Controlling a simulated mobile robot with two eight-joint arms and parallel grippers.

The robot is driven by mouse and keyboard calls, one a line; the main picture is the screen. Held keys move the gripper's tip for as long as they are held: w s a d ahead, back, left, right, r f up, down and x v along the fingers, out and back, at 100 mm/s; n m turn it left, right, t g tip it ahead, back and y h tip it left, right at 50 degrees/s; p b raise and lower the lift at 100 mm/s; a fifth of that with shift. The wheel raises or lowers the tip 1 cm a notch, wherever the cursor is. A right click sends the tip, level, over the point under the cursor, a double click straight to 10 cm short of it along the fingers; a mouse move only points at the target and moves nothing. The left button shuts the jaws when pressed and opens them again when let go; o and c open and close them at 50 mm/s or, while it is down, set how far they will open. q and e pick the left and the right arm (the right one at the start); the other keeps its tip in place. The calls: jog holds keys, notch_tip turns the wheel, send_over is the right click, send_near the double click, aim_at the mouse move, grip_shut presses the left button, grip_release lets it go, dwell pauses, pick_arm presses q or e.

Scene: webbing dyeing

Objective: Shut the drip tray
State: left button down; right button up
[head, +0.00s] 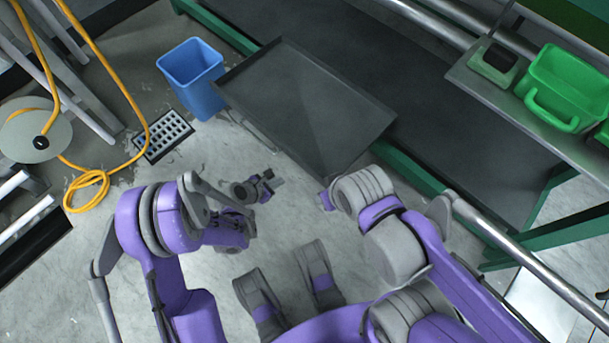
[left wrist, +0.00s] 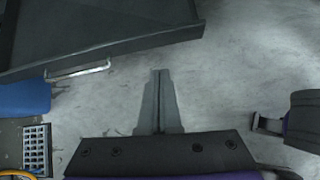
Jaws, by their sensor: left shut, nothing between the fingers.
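The drip tray (head: 300,95) is a wide, shallow dark-grey tray. It sticks out from the green-framed bench over the floor, so it stands open. In the left wrist view its front wall (left wrist: 120,47) crosses the upper left, with a metal bar handle (left wrist: 80,70) on it. My left gripper (head: 277,181) is in front of the tray and apart from it. Its fingers (left wrist: 160,73) are together and empty, to the right of the handle in the wrist view. My right gripper (left wrist: 258,122) shows partly at the right of that view; its jaws are not clear.
A blue bin (head: 192,78) stands on the floor beside the tray's left corner. A floor drain grate (head: 164,136) and a yellow hose (head: 90,184) lie further left. A green tub (head: 565,85) sits on a shelf at the right. Floor before the tray is clear.

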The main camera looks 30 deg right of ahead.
pick_arm(q)
notch_tip(320, 180, down, 4)
jog(key=d+n, duration=0.1)
jog(key=d, duration=0.1)
jog(key=b, duration=0.3)
send_near(312, 171)
notch_tip(312, 171, down, 4)
jog(key=d, duration=0.2)
jog(key=w+b, duration=0.1)
jog(key=shift+d+f, duration=0.25)
jog(key=shift+d, duration=0.15)
jog(key=shift+w+d, duration=0.2)
jog(key=shift+d, duration=0.15)
jog(key=shift+d+r, duration=0.1)
jog(key=shift+d, duration=0.05)
